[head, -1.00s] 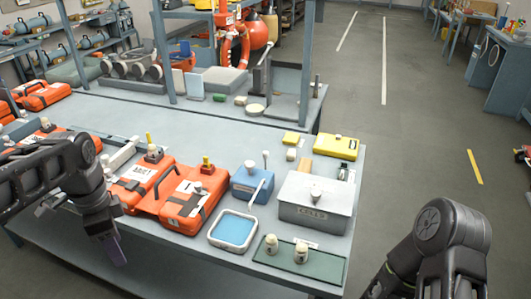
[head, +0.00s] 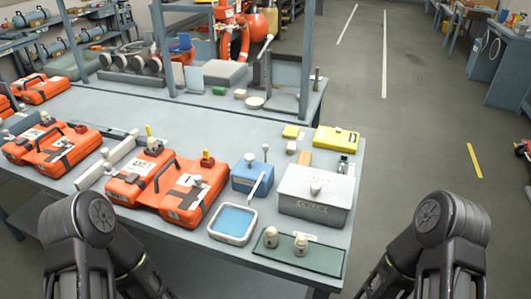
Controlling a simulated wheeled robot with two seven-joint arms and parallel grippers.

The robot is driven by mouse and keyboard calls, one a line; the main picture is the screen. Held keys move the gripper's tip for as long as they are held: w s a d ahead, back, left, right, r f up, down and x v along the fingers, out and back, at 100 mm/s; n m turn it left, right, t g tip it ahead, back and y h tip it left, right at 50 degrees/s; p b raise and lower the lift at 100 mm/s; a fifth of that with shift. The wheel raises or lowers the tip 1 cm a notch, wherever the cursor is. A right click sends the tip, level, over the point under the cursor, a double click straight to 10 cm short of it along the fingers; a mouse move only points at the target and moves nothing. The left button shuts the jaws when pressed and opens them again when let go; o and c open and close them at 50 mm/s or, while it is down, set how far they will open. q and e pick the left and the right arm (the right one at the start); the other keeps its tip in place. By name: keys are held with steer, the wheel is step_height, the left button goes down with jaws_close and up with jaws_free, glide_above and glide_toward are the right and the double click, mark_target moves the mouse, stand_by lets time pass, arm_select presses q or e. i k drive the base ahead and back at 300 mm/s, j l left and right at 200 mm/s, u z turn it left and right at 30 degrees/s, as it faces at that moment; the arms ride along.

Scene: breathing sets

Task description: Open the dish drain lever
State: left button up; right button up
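A square white-rimmed dish (head: 211,232) with blue liquid or a blue floor sits near the front edge of the workbench. Behind it stands a blue box (head: 245,180) with knobs on top. A thin pale lever (head: 258,184) slants up from the dish's back right side, in front of the box. I cannot tell from here whether it is in its open position. Both my arms show at the bottom corners, but both grippers are below the frame. Nothing of mine touches the dish or the lever.
A grey lidded box (head: 314,208) stands right of the blue box. A green tray (head: 325,261) with two small pale jars lies in front of it. Orange cases (head: 183,205) crowd the left side. Yellow cases (head: 336,140) lie behind.

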mark_target(264, 147)
steer(key=k, duration=1.25)
steer(key=u, duration=1.7)
steer(key=l, duration=0.95)
steer(key=k+l, duration=0.15)
steer(key=l, duration=1.8)
steer(key=k+l, duration=0.15)
steer(key=l, duration=1.8)
steer(key=k+l, duration=0.1)
steer(key=l, duration=0.9)
steer(key=k+l, duration=0.1)
steer(key=l, duration=0.85)
